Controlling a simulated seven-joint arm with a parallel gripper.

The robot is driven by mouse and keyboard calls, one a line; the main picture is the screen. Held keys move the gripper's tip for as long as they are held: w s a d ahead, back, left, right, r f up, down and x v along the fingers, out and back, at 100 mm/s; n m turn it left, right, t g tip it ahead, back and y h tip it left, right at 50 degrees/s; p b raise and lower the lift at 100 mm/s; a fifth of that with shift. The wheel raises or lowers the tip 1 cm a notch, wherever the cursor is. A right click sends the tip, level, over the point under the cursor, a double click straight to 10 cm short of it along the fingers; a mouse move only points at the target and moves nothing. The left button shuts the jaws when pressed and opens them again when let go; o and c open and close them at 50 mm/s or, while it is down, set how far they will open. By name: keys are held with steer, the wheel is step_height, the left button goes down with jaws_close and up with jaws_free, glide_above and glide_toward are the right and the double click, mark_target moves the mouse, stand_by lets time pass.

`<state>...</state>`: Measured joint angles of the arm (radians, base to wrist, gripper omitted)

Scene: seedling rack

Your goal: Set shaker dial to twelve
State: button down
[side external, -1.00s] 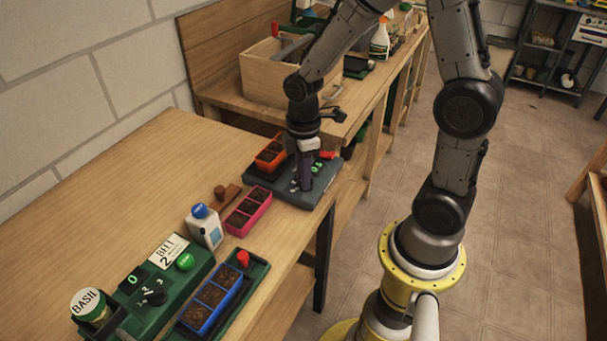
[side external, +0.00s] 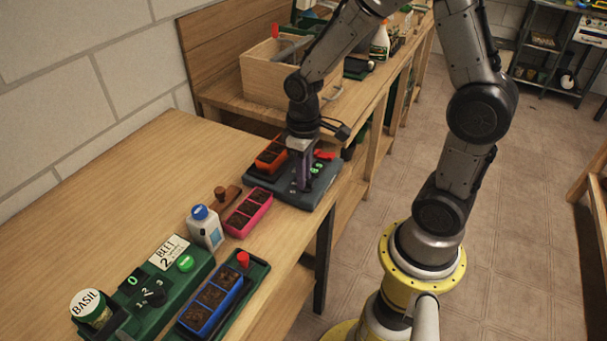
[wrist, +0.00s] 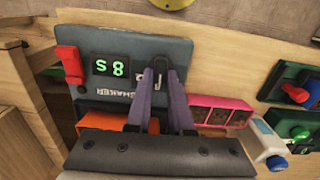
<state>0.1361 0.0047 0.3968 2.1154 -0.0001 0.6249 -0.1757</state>
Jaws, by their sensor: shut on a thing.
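The shaker (side external: 272,186) is a dark grey-blue box at the bench's right end. In the wrist view its top plate (wrist: 170,50) carries a SHAKER label (wrist: 122,94), a red lever (wrist: 68,64) and a display (wrist: 110,67) with green digits. In that picture they look like a 5 or S and an 8; the reading direction is uncertain. My gripper (side external: 303,183) points down at the shaker's top. Its purple fingers (wrist: 160,82) are shut on the shaker dial, which is mostly hidden between them.
A wooden crate (side external: 270,75) stands behind.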

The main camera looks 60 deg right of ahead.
steer(key=m, duration=0.5)
steer(key=shift+d+m, duration=0.15)
steer(key=shift+m, duration=0.15)
steer(key=m, duration=0.4)
steer(key=shift+s+d+m, duration=0.1)
steer(key=shift+m, duration=0.2)
steer(key=c, duration=0.8)
jaws_free()
steer(key=shift+r, duration=0.1)
step_height(320, 180, up, 14)
